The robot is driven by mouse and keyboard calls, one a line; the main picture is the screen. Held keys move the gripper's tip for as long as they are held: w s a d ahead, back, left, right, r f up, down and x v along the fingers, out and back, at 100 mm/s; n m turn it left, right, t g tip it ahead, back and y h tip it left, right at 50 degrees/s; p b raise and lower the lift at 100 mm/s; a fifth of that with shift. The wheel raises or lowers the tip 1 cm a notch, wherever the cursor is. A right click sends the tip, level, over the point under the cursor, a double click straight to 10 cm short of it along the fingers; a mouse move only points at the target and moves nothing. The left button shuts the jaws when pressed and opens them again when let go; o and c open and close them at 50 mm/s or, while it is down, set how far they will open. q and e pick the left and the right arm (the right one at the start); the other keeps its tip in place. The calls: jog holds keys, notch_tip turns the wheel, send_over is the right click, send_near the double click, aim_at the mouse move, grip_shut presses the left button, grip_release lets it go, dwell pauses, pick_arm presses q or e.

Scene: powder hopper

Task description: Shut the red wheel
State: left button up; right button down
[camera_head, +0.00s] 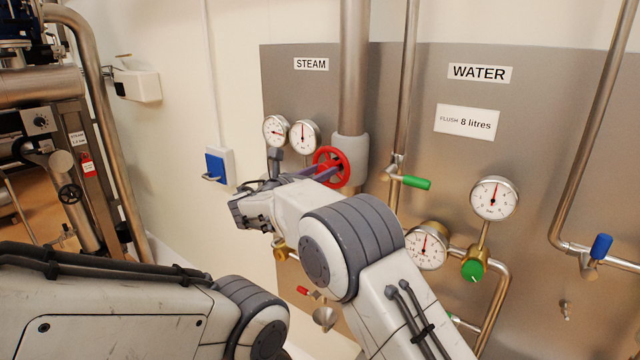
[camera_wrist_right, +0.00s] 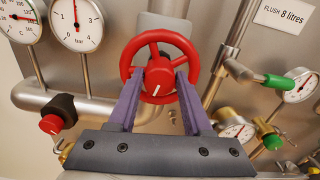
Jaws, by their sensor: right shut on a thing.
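The red wheel (camera_head: 331,163) is on the steam pipe, under the STEAM sign. It also shows in the right wrist view (camera_wrist_right: 135,54), with spokes and a round hub that bears a white mark. My right gripper (camera_wrist_right: 165,78) is at the wheel, its two purple fingers reaching up to the lower part, one either side of the hub. It is shut on the wheel. In the head view my right wrist hides part of the fingers. My left arm shows at the lower left, but its gripper is out of view.
Two gauges (camera_head: 302,137) sit left of the wheel. A green-handled valve (camera_head: 411,182) is close on its right. A red-capped fitting (camera_wrist_right: 52,123) is left of the fingers. A blue switch box (camera_head: 219,166) is on the wall.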

jog(key=m+b, duration=0.6)
jog(key=m, duration=0.5)
jog(key=m+b, duration=0.6)
jog(key=m, duration=0.5)
jog(key=f+m+b, duration=0.1)
jog(key=m+b, duration=0.6)
jog(key=m, duration=0.4)
jog(key=shift+m, duration=0.3)
jog(key=shift+c, duration=1.6)
grip_release()
